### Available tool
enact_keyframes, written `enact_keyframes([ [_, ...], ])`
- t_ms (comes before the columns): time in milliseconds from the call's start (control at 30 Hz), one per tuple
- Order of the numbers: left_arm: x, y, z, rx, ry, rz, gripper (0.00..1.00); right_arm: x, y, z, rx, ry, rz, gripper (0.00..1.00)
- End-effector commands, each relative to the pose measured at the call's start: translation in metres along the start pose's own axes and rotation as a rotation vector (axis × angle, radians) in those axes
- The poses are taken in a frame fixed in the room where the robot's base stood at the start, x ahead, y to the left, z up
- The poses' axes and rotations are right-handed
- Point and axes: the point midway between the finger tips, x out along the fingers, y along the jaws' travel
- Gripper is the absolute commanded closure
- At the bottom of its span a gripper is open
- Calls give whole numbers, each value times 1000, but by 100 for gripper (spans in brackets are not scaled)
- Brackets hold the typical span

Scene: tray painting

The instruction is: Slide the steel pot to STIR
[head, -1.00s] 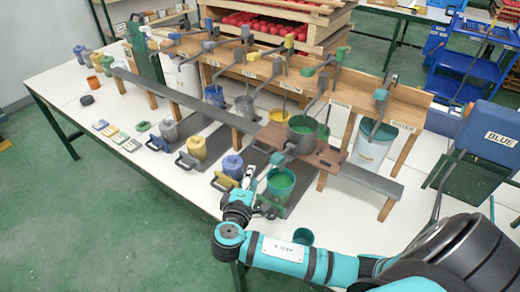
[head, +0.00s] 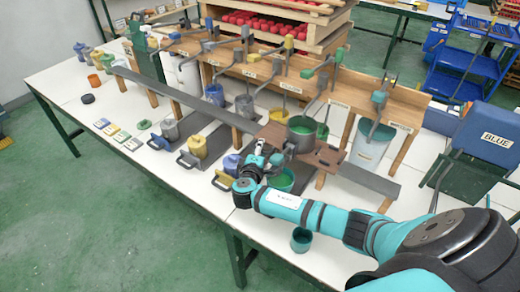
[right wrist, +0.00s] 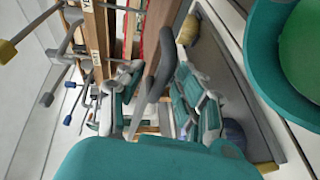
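The steel pot (head: 301,138) is a grey round vessel with green inside. It stands on a red-brown board (head: 327,157) on the long grey rail (head: 368,181). My right gripper (head: 268,156) is at the pot's left front, by its handle. In the right wrist view, my right gripper (right wrist: 160,95) has its fingers apart, with a dark grey bar (right wrist: 160,65), seemingly the pot's handle, between them. I see no clear contact. I cannot read a STIR label. My left gripper is not in view.
A small teal cup (head: 301,240) is near the front edge. Taps overhang the rail from a wooden beam (head: 345,90).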

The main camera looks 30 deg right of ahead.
Motion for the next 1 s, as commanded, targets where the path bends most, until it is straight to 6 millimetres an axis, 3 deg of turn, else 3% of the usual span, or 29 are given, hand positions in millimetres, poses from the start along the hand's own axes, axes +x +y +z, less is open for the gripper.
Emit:
enact_keyframes([
  [167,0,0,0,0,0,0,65,0,0,0,0,0,0,67],
  [433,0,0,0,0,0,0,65,0,0,0,-1,0,0,100],
  [1000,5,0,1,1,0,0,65,3,-1,-2,2,0,1,100],
])
